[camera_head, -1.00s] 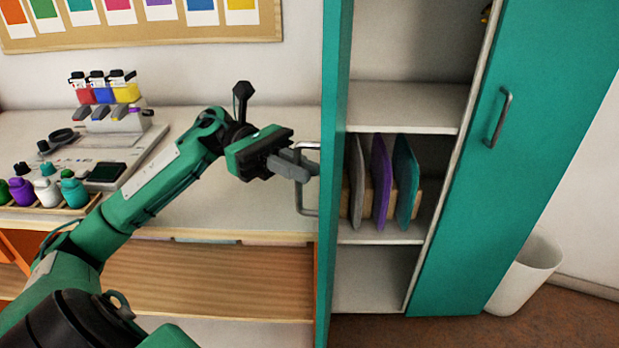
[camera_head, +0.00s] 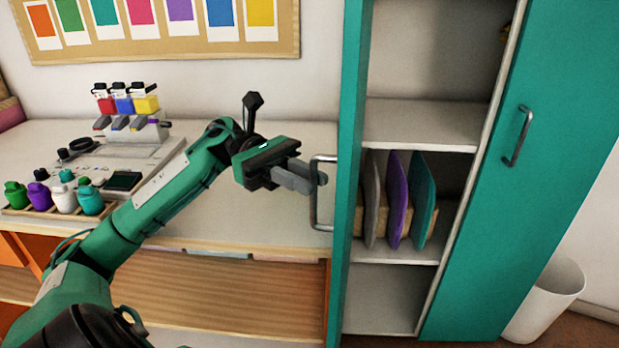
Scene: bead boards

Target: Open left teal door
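The left teal door (camera_head: 350,190) stands swung open and shows almost edge-on, with the cabinet interior exposed to its right. Its grey bar handle (camera_head: 321,222) sticks out to the left. My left gripper (camera_head: 312,178) is at this handle. Its grey fingertips overlap the upper part of the bar in the picture. I cannot tell whether they are closed around the bar or just beside it. My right gripper is not in view.
The cabinet shelf (camera_head: 425,131) is bare, and grey, purple and teal boards (camera_head: 397,200) stand below it. A counter (camera_head: 270,215) at left carries small bottles (camera_head: 90,200) and a dispenser (camera_head: 130,125). A white bin (camera_head: 545,300) stands at lower right.

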